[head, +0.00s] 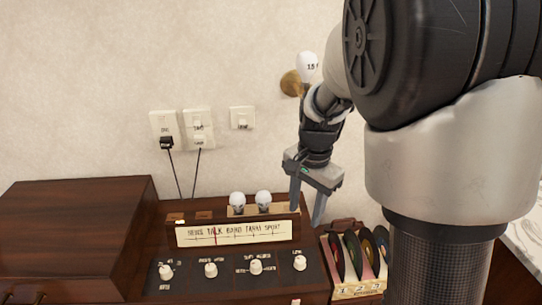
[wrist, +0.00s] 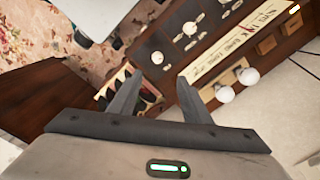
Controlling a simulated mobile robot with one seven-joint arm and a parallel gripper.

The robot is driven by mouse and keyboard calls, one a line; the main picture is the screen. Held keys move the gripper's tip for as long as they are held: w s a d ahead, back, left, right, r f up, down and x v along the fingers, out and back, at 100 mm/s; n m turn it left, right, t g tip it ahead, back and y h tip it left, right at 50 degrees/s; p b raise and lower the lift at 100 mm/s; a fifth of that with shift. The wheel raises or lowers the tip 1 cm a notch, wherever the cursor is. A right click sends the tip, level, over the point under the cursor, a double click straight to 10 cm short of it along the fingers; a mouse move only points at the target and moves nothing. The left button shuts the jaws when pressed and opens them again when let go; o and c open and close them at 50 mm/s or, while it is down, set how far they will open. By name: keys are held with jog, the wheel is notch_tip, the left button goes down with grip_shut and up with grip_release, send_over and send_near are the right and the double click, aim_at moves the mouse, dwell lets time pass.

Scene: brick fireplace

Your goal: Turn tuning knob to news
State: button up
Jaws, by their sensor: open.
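The radio's wooden cabinet (head: 176,240) stands against the wall, with a pale station strip (head: 235,233) reading roughly news, talk, band, farm, sport. A red needle (head: 215,236) shows near talk. Several white knobs sit on the dark panel below; their small labels are hard to read, so I cannot tell for certain which is tuning. The rightmost knob (head: 300,263) also shows in the wrist view (wrist: 157,58), just beyond my fingertips. My gripper (head: 307,214) is open and empty, above the radio's right end, pointing down; its two fingers show in the wrist view (wrist: 159,80).
Two white bulbs (head: 250,200) stand on top of the radio, left of my gripper. A box of records (head: 357,289) stands right of the radio. A large wooden box (head: 75,225) is at left. Wall sockets (head: 197,128) with cords and a wall lamp (head: 308,67) are behind.

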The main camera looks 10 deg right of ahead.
jog(key=m, duration=0.1)
send_over(300, 260)
notch_tip(300, 260, down, 5)
notch_tip(300, 260, down, 16)
jog(key=b, duration=0.6)
jog(key=shift+f, duration=0.2)
jog(key=c, duration=1)
jog(key=shift+c, duration=0.2)
